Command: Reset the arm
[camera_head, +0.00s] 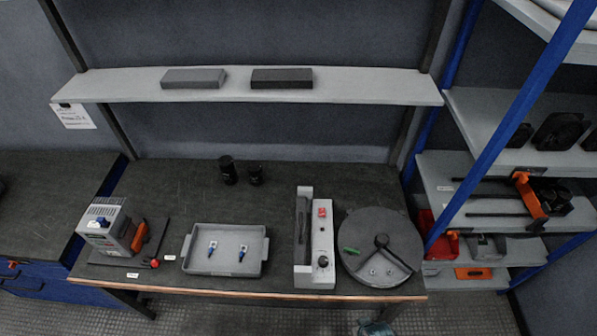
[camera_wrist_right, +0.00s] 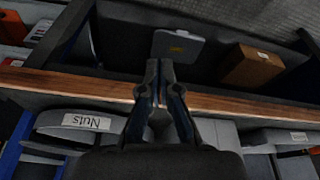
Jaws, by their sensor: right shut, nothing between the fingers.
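My right gripper (camera_wrist_right: 159,70) shows in the right wrist view with its two dark fingers together and nothing between them. It is in front of a wooden table edge (camera_wrist_right: 225,93) that crosses the picture. A small part at the bottom edge of the head view, below the workbench (camera_head: 150,185), may belong to my right arm; I cannot tell for sure. My left gripper and left arm are not in view.
On the bench are a grey tray (camera_head: 187,266) with two blue-tipped parts, a grey device (camera_head: 105,228), a long fixture (camera_head: 322,262), a round disc (camera_head: 360,228) and two black cylinders (camera_head: 228,170). Blue-framed shelves (camera_head: 515,160) stand right. The wrist view shows a brown box (camera_wrist_right: 252,67).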

